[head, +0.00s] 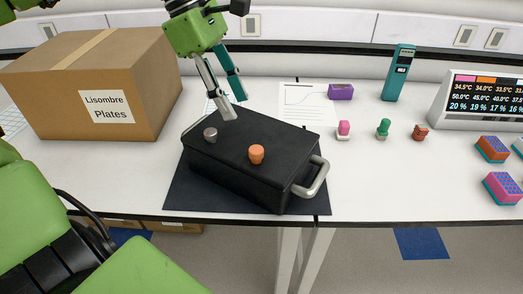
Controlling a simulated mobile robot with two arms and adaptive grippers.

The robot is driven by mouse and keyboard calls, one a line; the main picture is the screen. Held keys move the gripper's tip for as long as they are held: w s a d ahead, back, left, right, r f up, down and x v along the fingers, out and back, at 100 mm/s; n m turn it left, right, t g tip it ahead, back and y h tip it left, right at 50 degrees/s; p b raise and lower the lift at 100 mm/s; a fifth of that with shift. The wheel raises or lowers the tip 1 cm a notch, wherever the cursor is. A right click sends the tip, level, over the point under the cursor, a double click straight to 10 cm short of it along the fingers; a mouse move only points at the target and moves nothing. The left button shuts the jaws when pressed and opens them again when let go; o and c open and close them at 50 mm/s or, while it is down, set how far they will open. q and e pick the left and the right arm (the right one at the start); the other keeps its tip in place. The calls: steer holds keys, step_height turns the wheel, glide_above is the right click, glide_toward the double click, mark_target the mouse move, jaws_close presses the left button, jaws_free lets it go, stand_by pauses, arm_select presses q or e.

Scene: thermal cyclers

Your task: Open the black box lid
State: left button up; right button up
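The black box (245,172) stands on a dark mat (180,200) near the front edge of the bench. Its lid (265,133) looks closed. A grey knob (210,134) and an orange knob (256,153) show on top, and a silver handle (312,177) is at the right end. My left gripper (234,104) points down over the back left part of the lid. Its fingers look apart with nothing between them. Whether a fingertip touches the lid is unclear. My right gripper is not in view.
A cardboard box (155,95) labelled "Lisombre Plates" stands left of the black box.

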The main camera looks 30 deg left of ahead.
mark_target(256, 149)
arm_select(q)
steer(key=p+x, duration=0.1)
steer(key=x, duration=0.5)
steer(key=p+x, duration=0.1)
steer(key=x, duration=0.6)
steer(key=shift+s+d, duration=0.1)
steer(key=shift+s, duration=0.1)
jaws_close()
